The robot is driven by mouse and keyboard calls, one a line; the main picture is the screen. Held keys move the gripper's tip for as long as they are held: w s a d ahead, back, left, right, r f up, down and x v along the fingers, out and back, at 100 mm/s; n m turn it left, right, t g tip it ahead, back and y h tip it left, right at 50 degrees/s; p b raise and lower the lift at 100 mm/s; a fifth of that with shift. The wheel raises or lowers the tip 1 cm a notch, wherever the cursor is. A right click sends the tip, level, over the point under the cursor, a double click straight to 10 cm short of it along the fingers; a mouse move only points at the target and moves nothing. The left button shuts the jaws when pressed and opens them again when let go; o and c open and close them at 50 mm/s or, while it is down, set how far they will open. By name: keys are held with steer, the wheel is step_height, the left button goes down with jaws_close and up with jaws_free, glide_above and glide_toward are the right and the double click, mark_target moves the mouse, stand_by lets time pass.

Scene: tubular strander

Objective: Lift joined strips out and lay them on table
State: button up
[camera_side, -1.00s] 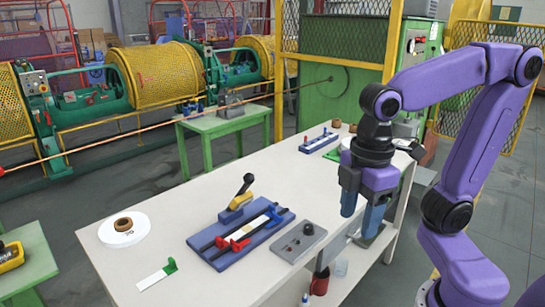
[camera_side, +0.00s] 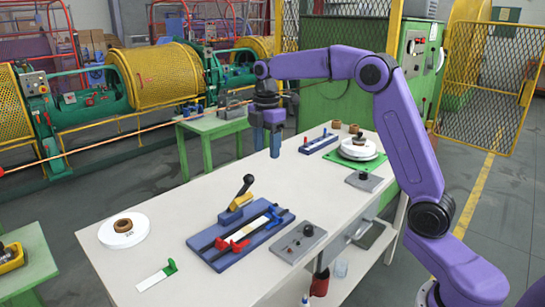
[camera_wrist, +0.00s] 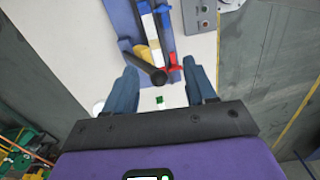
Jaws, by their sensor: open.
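My gripper (camera_side: 266,149) is open and empty, in the air near the table's back edge, away from the jig. The wrist view shows the jig (camera_wrist: 120,12) ahead of the spread fingers (camera_wrist: 160,66), with the strip (camera_wrist: 149,24) partly covered.
A grey control plate (camera_side: 300,243) lies right of the jig. A white strip with a green end (camera_side: 154,279) lies front left. A second blue fixture (camera_side: 318,144) and stacked discs (camera_side: 360,152) stand far right. The table between is clear.

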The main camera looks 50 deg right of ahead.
glide_above(266, 216)
steer(key=d, duration=0.3)
steer(key=f, duration=0.2)
steer(key=shift+n, duration=0.3)
step_height(266, 216, down, 22)
steer(key=shift+s+a+r, duration=0.1)
steer(key=shift+s, duration=0.05)
